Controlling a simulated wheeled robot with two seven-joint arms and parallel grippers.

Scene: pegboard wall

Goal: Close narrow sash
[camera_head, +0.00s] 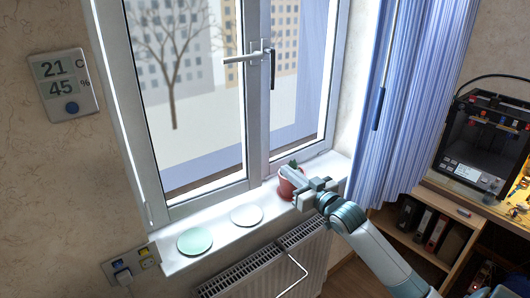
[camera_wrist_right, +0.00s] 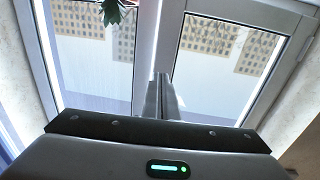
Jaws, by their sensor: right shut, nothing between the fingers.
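The window has a wide left sash (camera_head: 190,90) and a narrow right sash (camera_head: 297,75), with pale frames. A light handle (camera_head: 243,59) lies horizontal on the wide sash. A dark handle (camera_head: 272,70) hangs vertical beside the middle post. I cannot tell how far the narrow sash stands from its frame. My right gripper (camera_head: 290,176) is shut and empty, low in front of the narrow sash. It overlaps a reddish flower pot (camera_head: 285,187) in the head view; contact is unclear. In the right wrist view its fingers (camera_wrist_right: 162,95) point toward the window. My left gripper is not visible.
The pot's plant (camera_wrist_right: 112,11) shows at the top of the wrist view. A green disc (camera_head: 195,240) and a white disc (camera_head: 246,215) lie on the sill (camera_head: 222,232). A blue curtain (camera_head: 415,110) hangs at right. A radiator (camera_head: 265,272) stands below the sill.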

